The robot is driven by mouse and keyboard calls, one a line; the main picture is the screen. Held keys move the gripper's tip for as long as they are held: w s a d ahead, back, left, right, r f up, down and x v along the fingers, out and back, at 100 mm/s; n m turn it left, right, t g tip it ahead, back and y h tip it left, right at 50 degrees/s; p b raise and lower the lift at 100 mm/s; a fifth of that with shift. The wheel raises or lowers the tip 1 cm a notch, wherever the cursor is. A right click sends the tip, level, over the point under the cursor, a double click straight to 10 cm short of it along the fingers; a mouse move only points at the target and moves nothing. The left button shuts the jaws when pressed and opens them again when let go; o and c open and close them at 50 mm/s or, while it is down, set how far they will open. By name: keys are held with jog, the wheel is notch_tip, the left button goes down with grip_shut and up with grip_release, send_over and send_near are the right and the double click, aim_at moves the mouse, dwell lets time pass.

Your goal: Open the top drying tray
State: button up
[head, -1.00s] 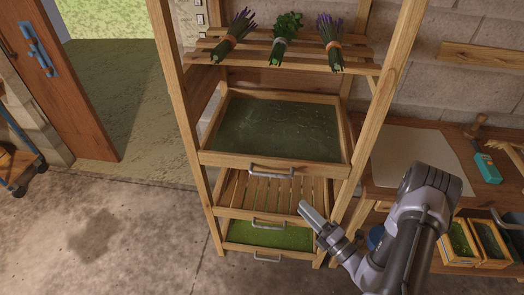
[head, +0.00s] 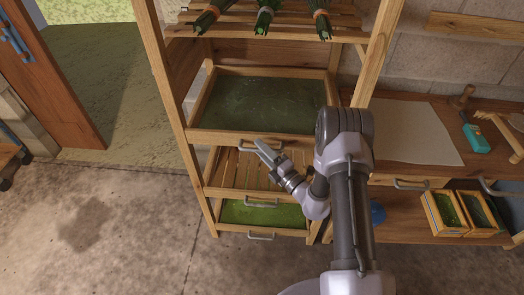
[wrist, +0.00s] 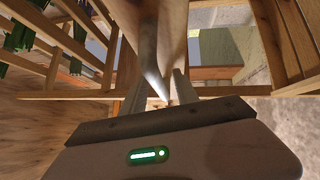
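The top drying tray (head: 262,105) is a wooden frame with a dark green mesh bottom, in the wooden rack. Its front rail carries a grey bar handle (head: 240,148), partly hidden by my gripper. My gripper (head: 262,147) is at that handle, coming from the right. In the wrist view the two fingers of my gripper (wrist: 158,92) stand apart, with a grey bar (wrist: 147,45), which looks like the handle, running up between and beyond them. I cannot tell whether the fingers touch it. The tray looks pushed in.
Below are a slatted tray (head: 240,166) and a bright green tray (head: 262,214), each with a handle. Herb bundles (head: 265,18) lie on the slatted shelf above. A workbench (head: 480,100) stands close on the right. The floor at left (head: 110,220) is clear.

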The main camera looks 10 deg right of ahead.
jog(key=shift+c, duration=0.5)
grip_shut()
dwell(0.8)
